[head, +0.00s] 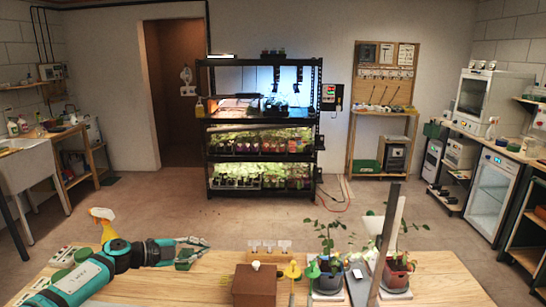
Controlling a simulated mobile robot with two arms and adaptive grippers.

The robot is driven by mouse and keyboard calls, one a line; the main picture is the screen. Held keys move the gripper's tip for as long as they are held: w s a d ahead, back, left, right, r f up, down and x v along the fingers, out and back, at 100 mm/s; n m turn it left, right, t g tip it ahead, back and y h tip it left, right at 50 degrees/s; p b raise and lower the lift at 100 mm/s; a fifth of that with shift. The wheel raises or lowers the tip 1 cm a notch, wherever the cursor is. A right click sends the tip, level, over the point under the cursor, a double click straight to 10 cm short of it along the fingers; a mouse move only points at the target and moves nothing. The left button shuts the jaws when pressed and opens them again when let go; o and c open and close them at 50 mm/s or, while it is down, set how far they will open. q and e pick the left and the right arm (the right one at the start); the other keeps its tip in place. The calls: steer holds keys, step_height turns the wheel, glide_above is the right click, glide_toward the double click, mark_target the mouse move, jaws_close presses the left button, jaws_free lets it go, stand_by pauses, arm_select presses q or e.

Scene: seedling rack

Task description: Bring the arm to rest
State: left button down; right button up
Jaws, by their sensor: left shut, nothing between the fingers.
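My left arm reaches in from the lower left over the wooden table (440,285). My left gripper (200,245) is shut and empty above the table's far edge, pointing right. It is left of the brown box (254,286). A small dark green thing (184,264) shows just below the fingers; I cannot tell whether they touch. My right gripper is not in view.
Potted seedlings (327,281) and (397,272) stand on the table's right side, beside tall slanted bars (385,245). A spray bottle (104,222) stands behind my left arm. A lit black plant rack (262,128) stands at the back wall. The floor between is clear.

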arm_select(q)
steer(key=s+d+f+n+t+y, duration=0.5)
steer(key=s+d+f+n+t, duration=0.2)
steer(key=s+d+n, duration=0.4)
steer(key=s+a+f+n+g+y, duration=0.1)
steer(key=s+a+f+n+y, duration=0.1)
steer(key=s, duration=0.3)
steer(key=s+a+f+n+g+y, duration=0.2)
steer(key=s+f+n, duration=0.1)
steer(key=s, duration=0.3)
steer(key=s+a+f+n+g+y, duration=0.2)
steer(key=s+a+f+n, duration=0.1)
steer(key=s, duration=0.3)
steer(key=shift+s+f, duration=0.15)
steer(key=shift+s, duration=0.05)
steer(key=s+a+f+n+g, duration=0.1)
steer(key=s+a+g, duration=0.15)
steer(key=s, duration=0.65)
steer(key=s+a+n+g, duration=0.15)
steer(key=s+g, duration=0.25)
steer(key=s, duration=0.5)
step_height(320, 180, down, 26)
steer(key=s+g, duration=0.2)
steer(key=s+a+f+m, duration=0.1)
steer(key=s+a+f, duration=0.2)
steer(key=s+f, duration=1.3)
steer(key=shift+s+a+f+g+y, duration=0.2)
steer(key=shift+s+f+g+y, duration=0.05)
steer(key=shift+s+g+y, duration=0.15)
